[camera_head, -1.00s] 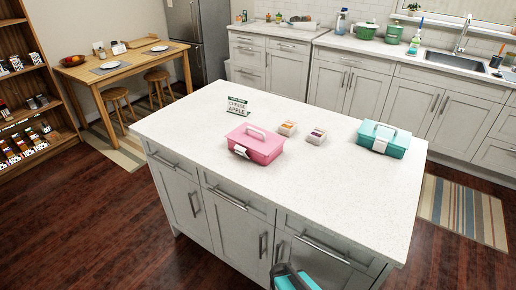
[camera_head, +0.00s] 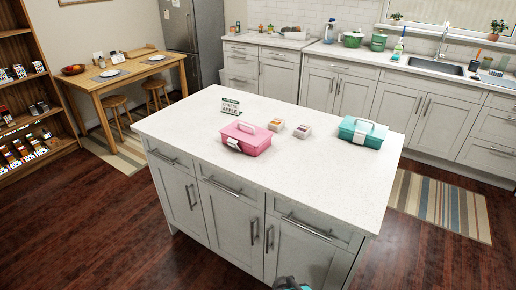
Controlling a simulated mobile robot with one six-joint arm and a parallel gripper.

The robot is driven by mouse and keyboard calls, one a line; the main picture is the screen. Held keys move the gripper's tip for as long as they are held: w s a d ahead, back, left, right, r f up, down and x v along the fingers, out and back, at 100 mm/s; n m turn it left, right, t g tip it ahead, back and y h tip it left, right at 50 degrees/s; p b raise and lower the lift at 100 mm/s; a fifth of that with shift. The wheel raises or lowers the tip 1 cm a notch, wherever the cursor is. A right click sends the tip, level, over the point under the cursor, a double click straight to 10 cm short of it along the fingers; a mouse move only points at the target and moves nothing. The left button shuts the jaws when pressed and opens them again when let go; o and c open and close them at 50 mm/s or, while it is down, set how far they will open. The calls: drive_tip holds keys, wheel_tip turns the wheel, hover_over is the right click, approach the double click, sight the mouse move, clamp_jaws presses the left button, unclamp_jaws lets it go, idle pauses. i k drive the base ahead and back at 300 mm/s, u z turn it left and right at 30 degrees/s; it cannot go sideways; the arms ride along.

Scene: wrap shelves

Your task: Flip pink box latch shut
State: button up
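The pink box (camera_head: 250,141) stands on the white island top, left of its middle, with its lid down and a pale pink handle on top. Its white latch (camera_head: 233,144) is on the front left face; at this size I cannot tell whether it is flipped up or pressed shut. Nothing touches the box. A small dark and teal piece shows at the bottom edge, below the island front and well away from the box; it appears to be part of my arm. My gripper's fingers do not show.
A teal box (camera_head: 362,133) with a white latch stands farther right. A sign (camera_head: 231,106) reading "cheese apple" stands behind the pink box. The island top (camera_head: 290,180) in front is clear.

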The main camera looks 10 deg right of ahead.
sight(231, 143)
drive_tip(key=z, duration=1.35)
drive_tip(key=k, duration=0.15)
drive_tip(key=u, duration=2.85)
drive_tip(key=i, duration=0.9)
drive_tip(key=z, duration=0.85)
